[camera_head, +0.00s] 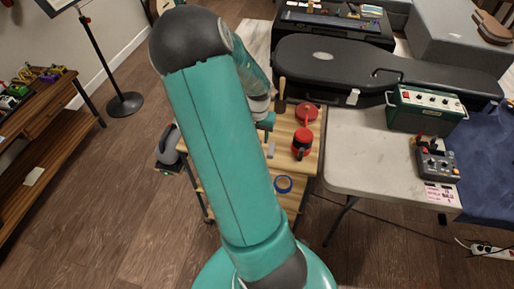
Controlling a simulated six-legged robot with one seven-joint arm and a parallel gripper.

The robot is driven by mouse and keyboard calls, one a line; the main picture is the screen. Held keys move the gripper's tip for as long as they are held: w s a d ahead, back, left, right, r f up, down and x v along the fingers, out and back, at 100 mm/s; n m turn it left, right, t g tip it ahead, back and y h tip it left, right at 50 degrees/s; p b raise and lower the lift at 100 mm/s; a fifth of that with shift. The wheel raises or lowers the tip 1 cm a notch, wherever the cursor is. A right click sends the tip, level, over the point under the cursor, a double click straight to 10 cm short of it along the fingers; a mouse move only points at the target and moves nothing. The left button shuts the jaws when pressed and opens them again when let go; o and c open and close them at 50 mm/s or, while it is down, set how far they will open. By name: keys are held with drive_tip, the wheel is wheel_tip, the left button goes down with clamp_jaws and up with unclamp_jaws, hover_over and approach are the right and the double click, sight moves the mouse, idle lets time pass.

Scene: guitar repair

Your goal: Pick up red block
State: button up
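I cannot clearly make out a red block. On the small wooden cart (306,172) there is a flat, round-looking red item (306,112) and, just in front of it, a red and black container (302,143). My gripper (266,124) is above the cart, to the left of these red things and apart from them in the picture. It is small and partly hidden behind my teal arm, so its fingers do not show clearly. My arm also hides the left part of the cart top.
A white table (360,165) on the right holds a black guitar case (340,72), a green amplifier (424,108) and a pedal (437,162). Wooden floor lies left.

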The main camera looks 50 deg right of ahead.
wheel_tip(320, 180, down, 4)
drive_tip(key=shift+r, duration=0.1)
clamp_jaws()
drive_tip(key=shift+r, duration=0.1)
